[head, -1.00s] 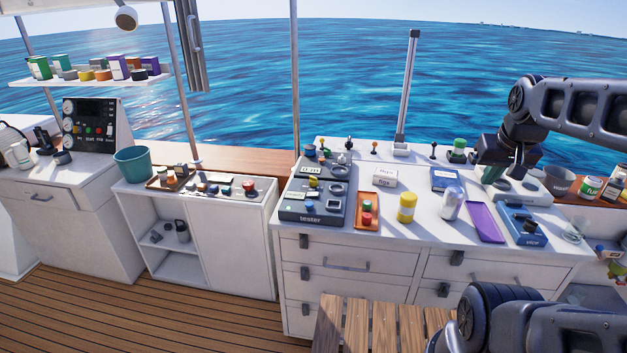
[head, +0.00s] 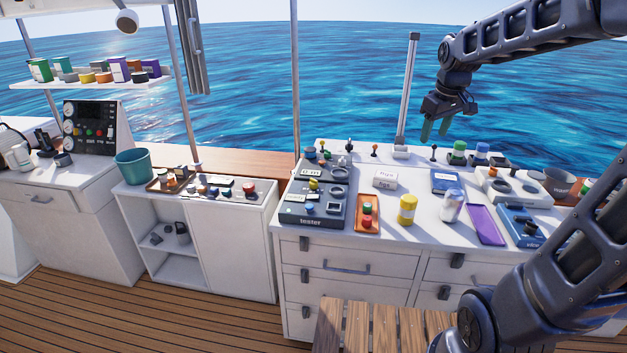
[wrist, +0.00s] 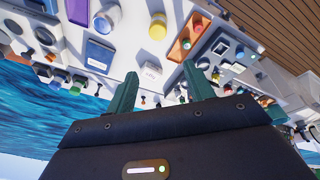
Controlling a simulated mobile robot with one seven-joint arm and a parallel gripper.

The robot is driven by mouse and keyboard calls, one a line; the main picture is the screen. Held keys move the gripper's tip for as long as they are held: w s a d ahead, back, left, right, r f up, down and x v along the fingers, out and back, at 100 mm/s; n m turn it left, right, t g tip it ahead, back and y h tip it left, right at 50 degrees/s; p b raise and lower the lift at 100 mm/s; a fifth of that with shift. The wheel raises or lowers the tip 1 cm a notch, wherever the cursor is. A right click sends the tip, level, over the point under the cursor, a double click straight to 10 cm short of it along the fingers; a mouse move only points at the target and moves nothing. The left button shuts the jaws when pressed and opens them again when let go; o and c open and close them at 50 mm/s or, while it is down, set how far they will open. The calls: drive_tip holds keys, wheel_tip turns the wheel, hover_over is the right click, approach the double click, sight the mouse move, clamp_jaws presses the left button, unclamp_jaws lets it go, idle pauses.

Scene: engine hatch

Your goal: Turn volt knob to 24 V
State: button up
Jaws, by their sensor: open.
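The grey tester box (head: 315,211) stands at the left end of the white counter. It carries a small display, a yellow knob (head: 313,184), a blue knob (head: 309,208) and round dark sockets. I cannot read which knob is the volt knob or where it points. My gripper (head: 437,130) hangs in the air above the back of the counter, right of the tester, with green fingers apart and empty. In the wrist view the fingers (wrist: 162,90) show spread, and the tester (wrist: 222,62) lies beyond them to the upper right.
An orange tray (head: 367,226), a yellow jar (head: 407,209), a white box (head: 385,179) and a purple tray (head: 486,224) stand right of the tester. Short levers line the back edge.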

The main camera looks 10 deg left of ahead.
drive_tip(key=w+a+f+n+g, duration=0.15)
drive_tip(key=w+a+n, duration=0.25)
drive_tip(key=w+a, duration=0.4)
drive_tip(key=n+g, duration=0.2)
drive_tip(key=n, duration=0.8)
hover_over(314, 183)
drive_tip(key=w, duration=0.1)
wheel_tip(314, 183, down, 18)
drive_tip(key=shift+h, duration=0.4)
drive_tip(key=f, duration=1)
drive_tip(key=shift+a+f, duration=0.2)
drive_tip(key=c, duration=1)
